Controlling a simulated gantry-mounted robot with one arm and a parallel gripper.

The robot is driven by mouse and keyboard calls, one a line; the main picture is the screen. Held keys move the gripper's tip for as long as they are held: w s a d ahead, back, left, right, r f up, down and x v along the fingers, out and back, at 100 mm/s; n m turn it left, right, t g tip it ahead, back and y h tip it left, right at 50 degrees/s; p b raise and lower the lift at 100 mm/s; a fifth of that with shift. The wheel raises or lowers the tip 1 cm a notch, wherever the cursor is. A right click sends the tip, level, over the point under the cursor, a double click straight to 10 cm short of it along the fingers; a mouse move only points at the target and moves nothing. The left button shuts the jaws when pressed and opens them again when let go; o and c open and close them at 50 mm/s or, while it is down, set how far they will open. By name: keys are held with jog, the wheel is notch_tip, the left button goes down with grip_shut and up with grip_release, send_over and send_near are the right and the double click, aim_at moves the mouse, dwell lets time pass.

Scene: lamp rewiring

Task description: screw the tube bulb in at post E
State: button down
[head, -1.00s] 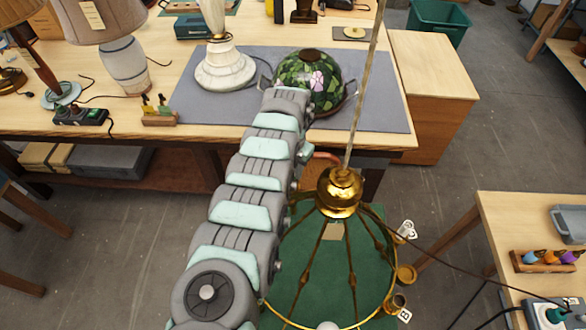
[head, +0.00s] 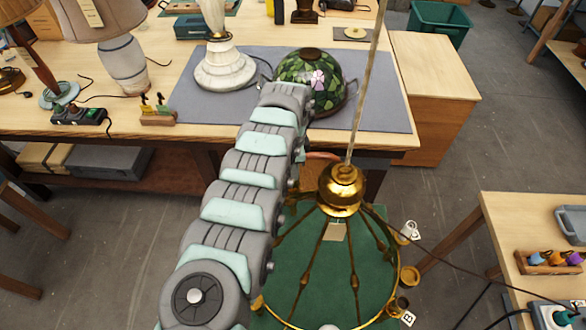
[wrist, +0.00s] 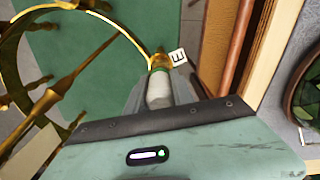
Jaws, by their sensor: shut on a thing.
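The tube bulb (wrist: 159,90) shows in the wrist view as a whitish cylinder between the fingers of my gripper (wrist: 157,98), which is shut on it. Its far end lines up with the brass socket of post E (wrist: 159,62), beside the white tag marked E (wrist: 178,57). I cannot tell whether the bulb's base is inside the socket or only against it. Post E stands on the brass ring of the chandelier (wrist: 128,32). In the head view the chandelier (head: 342,190) hangs from its rod, and my arm hides my gripper, the bulb and post E.
Behind the arm is the workbench with a grey mat (head: 385,110), a stained-glass shade (head: 312,80) and a pale lamp base (head: 224,70). Tags mark other posts on the ring's right. A side table (head: 530,220) stands at right. A dark cord crosses the gap.

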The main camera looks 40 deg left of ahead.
jog(key=m+b, duration=0.1)
jog(key=m, duration=0.2)
jog(key=shift+a+f, duration=0.1)
jog(key=shift+f, duration=0.05)
jog(key=m, duration=0.3)
jog(key=shift+b, duration=0.35)
jog(key=shift+m, duration=0.3)
jog(key=m+b, duration=0.2)
jog(key=m, duration=0.2)
jog(key=shift+w, duration=0.1)
jog(key=m+b, duration=0.1)
jog(key=m, duration=0.2)
jog(key=shift+m, duration=0.3)
jog(key=c, duration=1)
grip_release()
